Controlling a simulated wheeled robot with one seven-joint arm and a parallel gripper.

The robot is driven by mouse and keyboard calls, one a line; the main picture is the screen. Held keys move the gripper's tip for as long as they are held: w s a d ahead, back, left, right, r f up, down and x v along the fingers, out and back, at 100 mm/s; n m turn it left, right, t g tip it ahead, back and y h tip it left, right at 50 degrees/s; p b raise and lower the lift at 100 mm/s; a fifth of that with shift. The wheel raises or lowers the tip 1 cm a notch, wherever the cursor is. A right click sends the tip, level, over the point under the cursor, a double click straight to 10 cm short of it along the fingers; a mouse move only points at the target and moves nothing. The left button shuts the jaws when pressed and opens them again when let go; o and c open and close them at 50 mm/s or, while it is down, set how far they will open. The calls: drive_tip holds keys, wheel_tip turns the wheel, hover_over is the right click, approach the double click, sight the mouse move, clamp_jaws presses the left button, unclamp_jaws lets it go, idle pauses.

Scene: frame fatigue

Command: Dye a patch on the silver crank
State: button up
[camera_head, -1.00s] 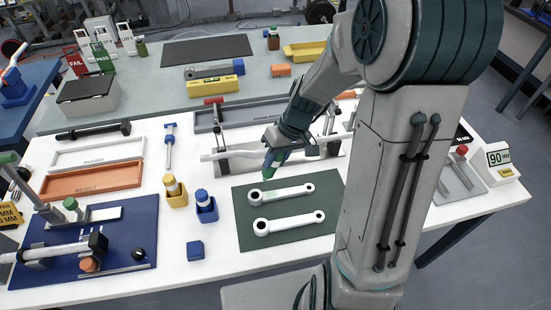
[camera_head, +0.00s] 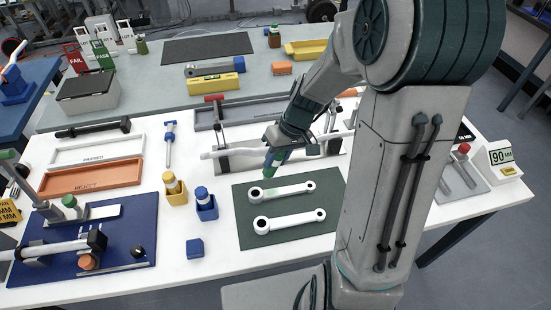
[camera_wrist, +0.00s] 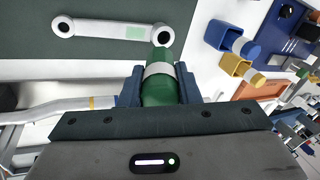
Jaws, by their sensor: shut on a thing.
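Two pale silver-white cranks lie side by side on a dark green mat (camera_head: 243,239). The upper crank (camera_head: 293,188) has a light green patch on its arm, clear in the wrist view (camera_wrist: 135,33). The lower crank (camera_head: 290,221) looks plain. My gripper (camera_head: 278,156) is shut on a green bottle-shaped dye marker (camera_wrist: 158,90) with a pale band. The marker tilts down beside the upper crank's large left end. In the wrist view its tip overlaps that ring end; I cannot tell whether they touch.
A yellow holder (camera_head: 176,198) and a blue holder (camera_head: 208,211), each with a capped bottle, stand left of the mat. A small blue block (camera_head: 195,248) lies nearby. A long pale shaft (camera_head: 225,152) on supports runs behind the mat.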

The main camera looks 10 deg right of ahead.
drive_tip(key=shift+r, duration=0.1)
drive_tip(key=p, duration=0.2)
drive_tip(key=shift+r+p, duration=0.35)
